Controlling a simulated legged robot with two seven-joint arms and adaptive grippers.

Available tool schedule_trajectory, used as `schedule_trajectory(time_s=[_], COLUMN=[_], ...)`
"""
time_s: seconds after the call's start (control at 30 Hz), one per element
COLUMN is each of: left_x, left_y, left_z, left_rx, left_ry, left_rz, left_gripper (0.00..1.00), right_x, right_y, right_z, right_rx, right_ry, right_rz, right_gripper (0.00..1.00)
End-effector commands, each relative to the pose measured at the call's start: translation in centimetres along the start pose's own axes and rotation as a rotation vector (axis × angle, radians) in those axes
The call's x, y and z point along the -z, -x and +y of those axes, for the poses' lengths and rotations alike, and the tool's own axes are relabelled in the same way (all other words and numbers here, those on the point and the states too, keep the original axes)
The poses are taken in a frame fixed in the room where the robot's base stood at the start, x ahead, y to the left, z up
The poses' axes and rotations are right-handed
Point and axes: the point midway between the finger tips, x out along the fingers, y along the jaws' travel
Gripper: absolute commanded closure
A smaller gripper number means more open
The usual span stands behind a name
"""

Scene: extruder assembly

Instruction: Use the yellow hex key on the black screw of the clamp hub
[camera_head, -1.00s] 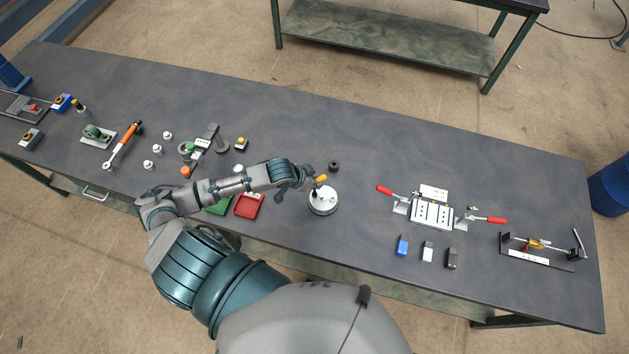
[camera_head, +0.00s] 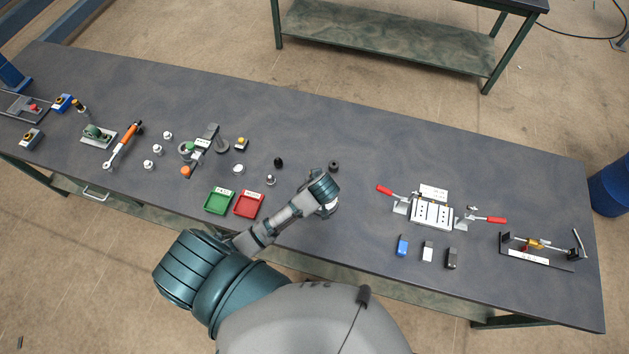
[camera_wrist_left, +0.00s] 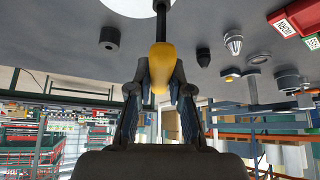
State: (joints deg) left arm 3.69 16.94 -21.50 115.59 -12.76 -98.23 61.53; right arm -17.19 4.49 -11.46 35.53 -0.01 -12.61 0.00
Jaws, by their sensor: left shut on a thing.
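My left gripper (camera_wrist_left: 160,82) is shut on the yellow handle of the hex key (camera_wrist_left: 162,62). The key's dark shaft extends from the handle to the pale round clamp hub (camera_wrist_left: 125,4) at the top edge of the left wrist view. In the head view only a pale edge of the hub (camera_head: 333,208) shows beside my left wrist, which covers the key and most of the hub. The black screw is hidden, so I cannot tell whether the key's tip sits in it. My right gripper is not in view.
A small black ring-shaped part (camera_head: 333,166) stands just behind the hub. Green (camera_head: 219,201) and red (camera_head: 249,205) trays and small parts lie to the left. A clamp fixture with red handles (camera_head: 432,212) stands to the right. The back middle of the table is clear.

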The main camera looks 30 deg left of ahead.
Motion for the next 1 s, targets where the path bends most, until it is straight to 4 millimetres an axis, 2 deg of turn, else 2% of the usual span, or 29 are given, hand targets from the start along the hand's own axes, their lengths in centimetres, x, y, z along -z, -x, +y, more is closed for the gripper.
schedule_trajectory(time_s=[0.37, 1.0], left_x=[-0.1, 1.2], left_y=[0.0, 1.8], left_z=[0.0, 0.0], left_rx=[-0.008, -0.01], left_ry=[-0.017, -0.015], left_rz=[-0.003, 0.001], left_gripper=[1.0, 1.0], right_x=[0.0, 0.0], right_y=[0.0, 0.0], right_z=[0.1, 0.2], right_rx=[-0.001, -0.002], right_ry=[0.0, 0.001], right_rz=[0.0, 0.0], right_gripper=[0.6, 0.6])
